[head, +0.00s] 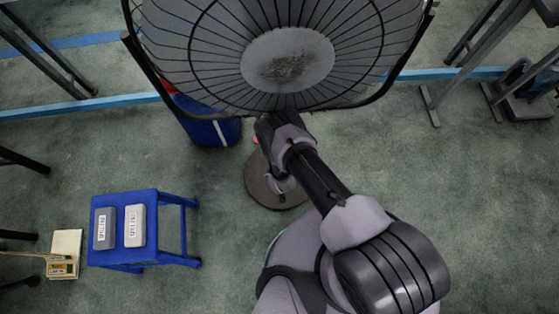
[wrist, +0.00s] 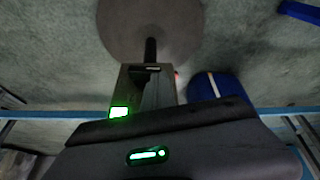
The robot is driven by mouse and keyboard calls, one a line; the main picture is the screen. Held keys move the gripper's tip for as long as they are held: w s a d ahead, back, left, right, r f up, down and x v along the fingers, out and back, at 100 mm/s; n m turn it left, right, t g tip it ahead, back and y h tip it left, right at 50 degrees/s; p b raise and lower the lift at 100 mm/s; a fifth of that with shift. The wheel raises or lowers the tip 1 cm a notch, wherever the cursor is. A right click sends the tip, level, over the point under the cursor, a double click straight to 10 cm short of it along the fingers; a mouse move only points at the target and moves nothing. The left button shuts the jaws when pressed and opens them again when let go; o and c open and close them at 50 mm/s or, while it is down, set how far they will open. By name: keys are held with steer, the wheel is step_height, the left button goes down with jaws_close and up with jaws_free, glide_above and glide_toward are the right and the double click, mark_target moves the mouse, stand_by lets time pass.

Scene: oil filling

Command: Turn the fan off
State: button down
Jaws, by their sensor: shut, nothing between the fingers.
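The fan (head: 287,65) fills the top of the head view, its round wire grille in a dark frame. Its round brown base (head: 262,190) stands on the floor below and also shows at the top of the wrist view (wrist: 150,22). My gripper (head: 266,128) is shut and empty, just below the grille's lower edge. A small red spot (head: 256,140) shows beside it, and a red spot (wrist: 178,75) shows in the wrist view. A green lit square (wrist: 118,112) is left of it. Whether my gripper touches the fan I cannot tell. The switch is not clearly seen.
A blue stool (head: 150,195) with two small grey boxes stands at the lower left. A blue bin (head: 212,128) stands behind the fan and also shows in the wrist view (wrist: 215,85). Metal stands are at the upper right. Open green floor lies right of my arm.

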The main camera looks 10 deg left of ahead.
steer(key=shift+s+a+f+b, duration=0.1)
steer(key=shift+a+f+b, duration=0.15)
steer(key=shift+a+b, duration=0.1)
steer(key=shift+s+a+f, duration=0.15)
steer(key=shift+s+f, duration=0.05)
steer(key=shift+f, duration=0.05)
stand_by(0.6)
